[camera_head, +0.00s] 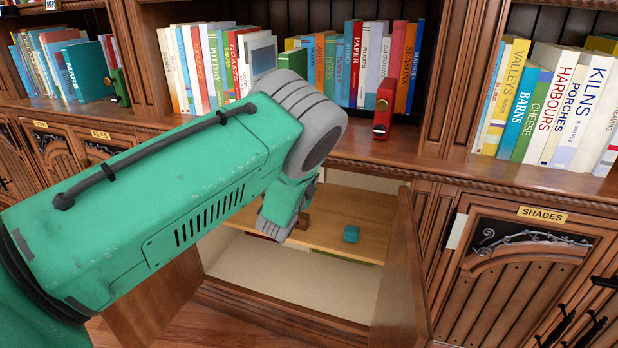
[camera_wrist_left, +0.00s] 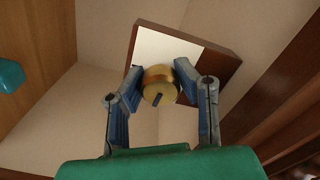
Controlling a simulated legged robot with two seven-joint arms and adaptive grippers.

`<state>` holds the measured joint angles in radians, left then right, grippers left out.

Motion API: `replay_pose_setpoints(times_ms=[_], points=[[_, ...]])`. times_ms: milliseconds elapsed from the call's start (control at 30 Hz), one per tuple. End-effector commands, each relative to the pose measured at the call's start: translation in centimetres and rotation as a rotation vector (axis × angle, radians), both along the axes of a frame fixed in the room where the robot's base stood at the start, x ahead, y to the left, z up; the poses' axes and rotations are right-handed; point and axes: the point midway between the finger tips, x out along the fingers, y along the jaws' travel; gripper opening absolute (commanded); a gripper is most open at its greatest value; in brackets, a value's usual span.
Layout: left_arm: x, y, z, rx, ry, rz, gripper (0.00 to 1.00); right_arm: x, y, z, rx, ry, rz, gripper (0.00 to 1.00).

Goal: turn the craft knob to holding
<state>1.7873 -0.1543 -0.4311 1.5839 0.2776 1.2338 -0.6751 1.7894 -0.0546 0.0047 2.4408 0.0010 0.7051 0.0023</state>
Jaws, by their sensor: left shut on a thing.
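The craft knob (camera_wrist_left: 159,88) is a round golden knob with a dark mark on its face. It sits on a dark wooden board (camera_wrist_left: 226,66) with a white plate (camera_wrist_left: 163,46), inside the cabinet. In the left wrist view my left gripper (camera_wrist_left: 158,74) has its blue fingers on both sides of the knob, shut on it. The knob's dark mark points toward the lower part of that view; I cannot read any labels. In the head view my green left arm reaches into the open cabinet and hides the knob and the fingers. My right gripper is not in view.
The open cabinet door (camera_head: 402,275) stands to the right of my arm. A small teal object (camera_head: 351,233) lies on the cabinet shelf (camera_head: 330,212), also in the left wrist view (camera_wrist_left: 10,75). Books and a red bookend (camera_head: 384,105) stand on the ledge above.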

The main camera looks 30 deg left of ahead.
Motion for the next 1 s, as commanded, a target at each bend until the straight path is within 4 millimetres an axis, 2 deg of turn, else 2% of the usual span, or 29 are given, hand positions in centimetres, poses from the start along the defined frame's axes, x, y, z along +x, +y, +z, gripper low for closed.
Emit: replay_pose_setpoints(times_ms=[33,433,1000], points=[[-0.07,-0.31,-0.44,0.035,0.016,-0.005,0.00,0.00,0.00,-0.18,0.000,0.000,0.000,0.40],[-0.09,-0.34,-0.55,0.254,0.071,-0.006,0.00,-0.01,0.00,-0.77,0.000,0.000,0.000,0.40],[-0.12,-0.46,-0.72,0.303,0.087,-0.008,0.00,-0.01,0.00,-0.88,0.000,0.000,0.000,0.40]])
